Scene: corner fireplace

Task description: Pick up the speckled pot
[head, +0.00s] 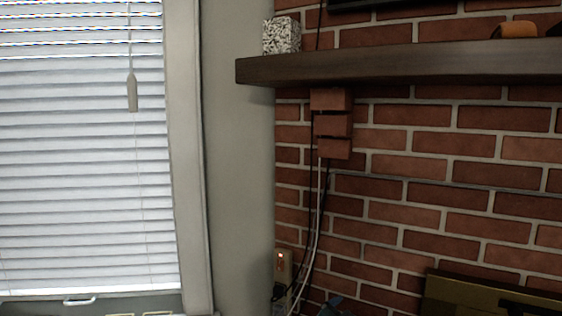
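The speckled pot (281,36) is a small squarish pot with a black-and-white pattern. It stands upright at the left end of the dark wooden mantel shelf (400,67), against the brick wall. Its lower edge meets the shelf top. Neither of my grippers shows in the head view, and nothing is touching the pot.
A window with white blinds (80,170) fills the left side. Bricks jut out under the shelf (332,124), with cables running down to a power outlet (283,268). An orange-brown object (516,30) sits on the shelf at the right. The shelf between is clear.

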